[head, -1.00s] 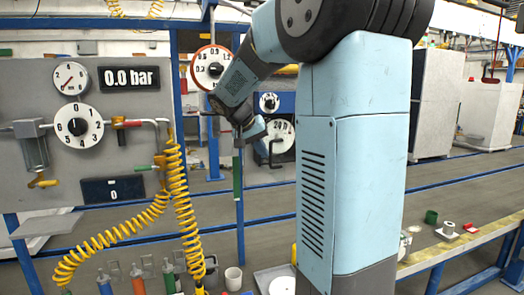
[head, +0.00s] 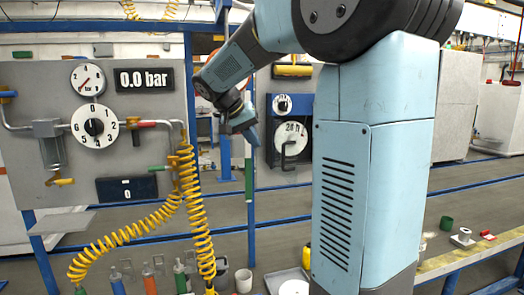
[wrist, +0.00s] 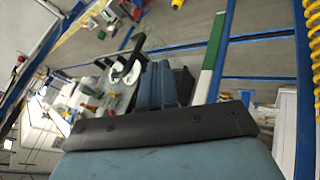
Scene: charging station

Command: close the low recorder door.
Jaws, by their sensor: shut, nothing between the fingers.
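The low recorder (head: 272,150) is a grey-blue unit behind the arm in the head view. It has a white round chart dial (head: 290,130) marked 24 h, a small black-and-white knob (head: 282,104) above it and a black C-shaped handle (head: 289,157). How far its door stands open I cannot tell. My gripper (head: 252,139) is shut and empty, pointing down just left of the dial in the picture. In the wrist view my gripper's fingers (wrist: 158,85) are together, beside the black handle (wrist: 128,60) and white dial (wrist: 116,88). Contact cannot be told.
A blue post with a green strip (head: 249,175) stands close left of the recorder. A grey gauge panel (head: 60,190) and coiled yellow hose (head: 190,200) are further left. Cups and bottles stand below. A bench (head: 470,260) lies at the right.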

